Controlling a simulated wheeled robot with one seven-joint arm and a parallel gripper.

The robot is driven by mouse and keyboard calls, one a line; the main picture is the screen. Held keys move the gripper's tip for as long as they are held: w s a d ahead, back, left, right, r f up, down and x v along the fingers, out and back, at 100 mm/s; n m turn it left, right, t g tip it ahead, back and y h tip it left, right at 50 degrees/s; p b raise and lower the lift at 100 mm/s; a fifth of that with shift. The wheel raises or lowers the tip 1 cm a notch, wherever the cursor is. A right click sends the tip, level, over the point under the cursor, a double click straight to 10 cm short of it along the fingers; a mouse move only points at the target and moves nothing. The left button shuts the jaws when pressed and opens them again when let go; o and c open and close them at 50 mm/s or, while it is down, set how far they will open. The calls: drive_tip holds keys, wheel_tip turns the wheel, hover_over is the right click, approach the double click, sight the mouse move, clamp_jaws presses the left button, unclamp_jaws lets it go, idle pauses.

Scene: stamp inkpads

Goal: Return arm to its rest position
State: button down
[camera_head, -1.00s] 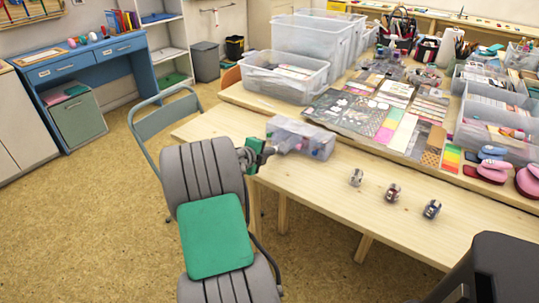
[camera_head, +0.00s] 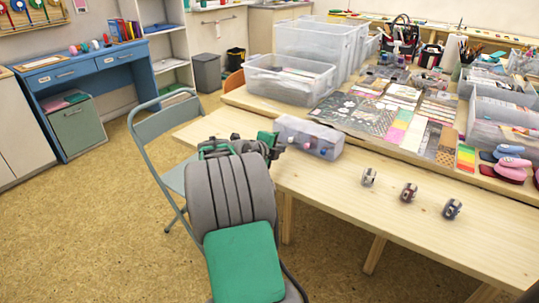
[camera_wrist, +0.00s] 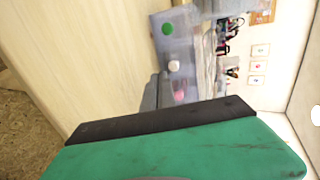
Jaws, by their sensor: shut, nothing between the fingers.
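My arm, grey and ribbed with a green panel, stands in front of the table's left end in the head view. My gripper (camera_head: 268,144) is at its top, small and partly hidden by the arm, beside the left end of a clear plastic box (camera_head: 312,136). I cannot tell from here whether it touches the box. In the wrist view, green and black parts of my gripper (camera_wrist: 165,122) fill the bottom, with the clear box (camera_wrist: 176,45) beyond them. The gripper is shut and holds nothing.
Three small stamp-like items (camera_head: 409,192) stand on the wooden table's (camera_head: 340,210) front strip. Craft sheets, large clear bins (camera_head: 318,50) and pink and blue punches (camera_head: 510,163) lie behind. A folding chair (camera_head: 160,135) is close on the arm's left. Floor at the left is open.

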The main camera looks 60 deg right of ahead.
drive_tip(key=p+v, duration=0.2)
drive_tip(key=v, duration=0.8)
drive_tip(key=shift+a, duration=0.2)
drive_tip(key=w+a+r+n+t+y+p, duration=0.25)
drive_tip(key=a+r+n+p, duration=0.2)
drive_tip(key=a+n, duration=0.35)
drive_tip(key=w+a+r+n+t+y+p, duration=0.1)
drive_tip(key=w+a+r+n+y+p, duration=0.15)
drive_tip(key=a+n+p, duration=0.55)
drive_tip(key=w+a+r+n+t+y+p, duration=0.1)
drive_tip(key=w+a+r+n+y+p, duration=0.2)
drive_tip(key=a, duration=0.8)
drive_tip(key=s+a+r+n+y+p, duration=0.2)
drive_tip(key=s+a+n+p, duration=0.2)
drive_tip(key=a+n, duration=0.4)
drive_tip(key=s+a+r+n+g+y+p, duration=0.1)
drive_tip(key=s+a+r+n+y+p, duration=0.1)
drive_tip(key=s+a+n, duration=0.4)
drive_tip(key=a+r+n+p, duration=0.1)
drive_tip(key=a+n+p, duration=0.1)
drive_tip(key=a+n, duration=0.1)
drive_tip(key=shift+s+a+r+y, duration=0.2)
drive_tip(key=shift+a+y, duration=0.2)
drive_tip(key=shift+a, duration=0.2)
drive_tip(key=shift+g, duration=0.25)
